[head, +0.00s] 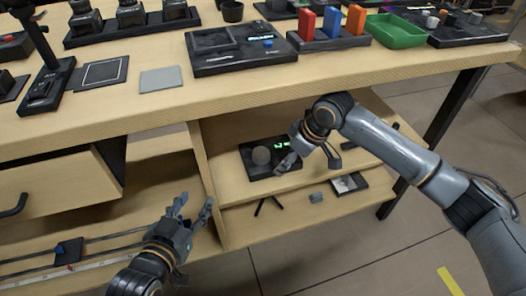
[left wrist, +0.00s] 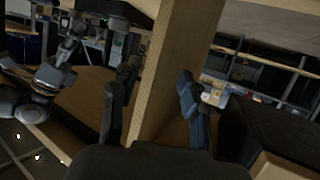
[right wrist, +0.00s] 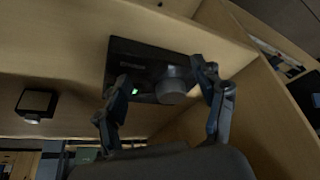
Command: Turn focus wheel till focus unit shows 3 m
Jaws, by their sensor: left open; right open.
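The focus unit (head: 251,172) is a black box on the shelf under the table. Its round grey focus wheel (head: 261,155) stands up from its top, beside a small green readout (head: 282,146) too small to read surely. In the right wrist view the focus unit (right wrist: 125,55) shows the wheel (right wrist: 174,87) and part of the readout (right wrist: 134,91). My right gripper (head: 309,157) is open; in its wrist view (right wrist: 163,80) its fingers are spread, with the wheel between them, nearer one finger. I cannot tell if they touch. My left gripper (head: 195,203) is open and empty, left of the shelf's divider.
A wooden divider (head: 207,185) stands left of the focus unit's shelf; it also shows in the left wrist view (left wrist: 175,65). A small black stand (head: 268,204) and a grey block (head: 317,198) lie lower. An open drawer (head: 55,195) juts out at left. The tabletop (head: 420,65) overhangs the shelf.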

